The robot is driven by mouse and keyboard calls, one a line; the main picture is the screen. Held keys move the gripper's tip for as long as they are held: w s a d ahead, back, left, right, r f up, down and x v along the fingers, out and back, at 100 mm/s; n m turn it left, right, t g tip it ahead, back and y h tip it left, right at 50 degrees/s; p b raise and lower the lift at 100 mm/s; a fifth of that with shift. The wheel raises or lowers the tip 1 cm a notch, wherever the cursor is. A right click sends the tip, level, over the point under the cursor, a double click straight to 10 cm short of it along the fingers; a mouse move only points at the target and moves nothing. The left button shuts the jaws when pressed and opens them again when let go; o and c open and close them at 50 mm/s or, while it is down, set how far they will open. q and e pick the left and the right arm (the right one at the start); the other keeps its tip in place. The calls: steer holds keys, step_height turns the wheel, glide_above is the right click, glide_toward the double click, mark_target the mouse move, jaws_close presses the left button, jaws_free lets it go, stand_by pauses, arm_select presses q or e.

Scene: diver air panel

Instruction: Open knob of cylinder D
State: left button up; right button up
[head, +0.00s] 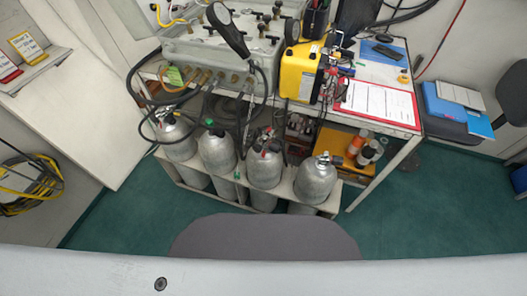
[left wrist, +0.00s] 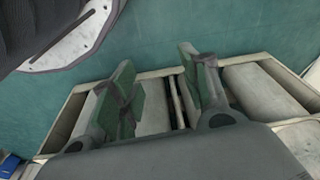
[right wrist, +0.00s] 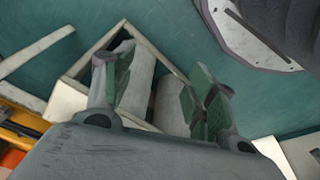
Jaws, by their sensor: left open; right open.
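Several grey gas cylinders stand in a row in a pale rack (head: 232,195) in the head view. No letters are readable, so I cannot tell by label which is D. The rightmost cylinder (head: 315,182) has a small metallic valve (head: 323,159) on top, and its knob is not clear. The cylinder left of it (head: 264,170) has a red detail at its valve. My left gripper (left wrist: 157,88) is open and empty in the left wrist view, with rack compartments below. My right gripper (right wrist: 160,88) is open and empty in the right wrist view, above similar compartments. Neither gripper shows in the head view.
A grey panel (head: 205,52) with dark hoses stands behind the cylinders. A yellow case (head: 299,72) and a red-edged clipboard (head: 378,102) are on the bench. Hoses hang over the cylinder tops. Green floor (head: 410,215) is clear at right.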

arm_select(q)
steer(key=w+r+b, duration=0.5)
steer(key=r+b, duration=0.3)
steer(key=r, duration=0.3)
arm_select(e)
steer(key=w+a+r+m+t+y+b, duration=0.1)
steer(key=w+a+r+m+t, duration=0.1)
steer(key=w+r, duration=0.5)
steer(key=w+a+r+m+t+y, duration=0.15)
steer(key=w+r, duration=0.25)
steer(key=r, duration=0.8)
arm_select(q)
steer(key=s+f+b, duration=0.1)
steer(key=s+f, duration=0.2)
steer(key=f, duration=1)
steer(key=s+f, duration=0.4)
steer(key=f, duration=0.9)
steer(key=shift+b, duration=0.35)
arm_select(e)
steer(key=w+a+r+m+t+y, duration=0.2)
steer(key=w+m, duration=0.3)
steer(key=m, duration=0.4)
steer(key=w+a+r+m+t+y, duration=0.3)
steer(key=w+r+m+t+y, duration=0.1)
steer(key=m, duration=0.4)
steer(key=shift+w+a+r+m+y, duration=0.35)
steer(key=shift+w+r, duration=0.25)
steer(key=shift+w, duration=0.55)
